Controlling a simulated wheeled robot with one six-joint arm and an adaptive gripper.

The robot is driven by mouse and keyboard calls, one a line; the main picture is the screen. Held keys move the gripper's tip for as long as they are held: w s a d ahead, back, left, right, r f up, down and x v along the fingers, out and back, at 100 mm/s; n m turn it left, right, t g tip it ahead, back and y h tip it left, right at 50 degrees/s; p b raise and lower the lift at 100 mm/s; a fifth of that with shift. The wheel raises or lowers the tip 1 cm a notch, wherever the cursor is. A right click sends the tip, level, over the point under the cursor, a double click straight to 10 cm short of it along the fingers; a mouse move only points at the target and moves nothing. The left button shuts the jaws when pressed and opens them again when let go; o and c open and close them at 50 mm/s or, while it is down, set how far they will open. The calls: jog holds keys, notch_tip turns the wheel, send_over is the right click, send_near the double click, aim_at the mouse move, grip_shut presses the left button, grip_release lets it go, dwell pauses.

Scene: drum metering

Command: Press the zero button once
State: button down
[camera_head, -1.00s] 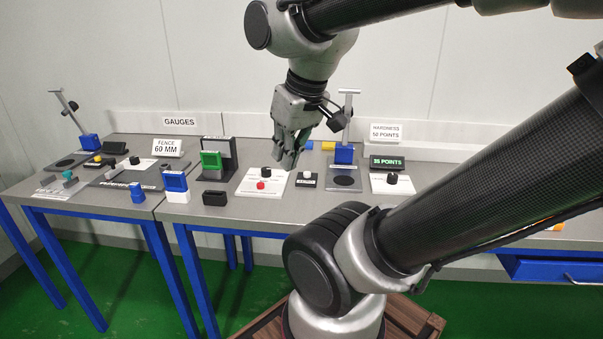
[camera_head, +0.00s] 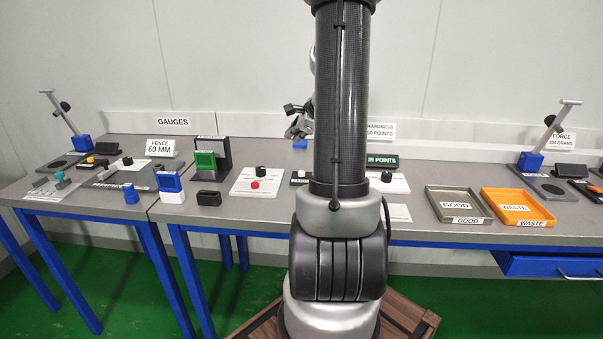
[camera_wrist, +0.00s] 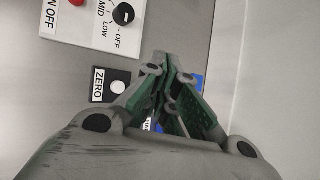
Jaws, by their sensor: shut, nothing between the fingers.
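The zero button (camera_wrist: 118,87) is a small white round button on a black plate with a white ZERO label (camera_wrist: 98,84). In the wrist view it lies just left of my gripper (camera_wrist: 167,62), whose fingers meet at their tips with nothing between them. The fingertips look apart from the button; their height above it is hard to judge. In the head view the black plate (camera_head: 299,176) shows only in part, beside my arm, which hides the rest. There my gripper is mostly hidden behind the arm.
A white panel with a black selector knob (camera_wrist: 123,14) and a red button (camera_wrist: 77,2) lies beside the zero plate. A blue part (camera_wrist: 197,82) shows close behind the fingers. A good tray (camera_head: 459,203) and an orange waste tray (camera_head: 517,207) stand at the right of the bench.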

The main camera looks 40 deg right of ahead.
jog(key=shift+d+f+m, duration=0.2)
jog(key=shift+d+m, duration=0.05)
jog(key=shift+d, duration=0.25)
jog(key=shift+d+f+m, duration=0.2)
jog(key=shift+d+m, duration=0.05)
jog(key=shift+d, duration=0.2)
jog(key=shift+a+f, duration=0.1)
jog(key=shift+f, duration=4.3)
jog(key=shift+f, duration=0.4)
jog(key=shift+f, duration=0.45)
jog(key=shift+r, duration=0.9)
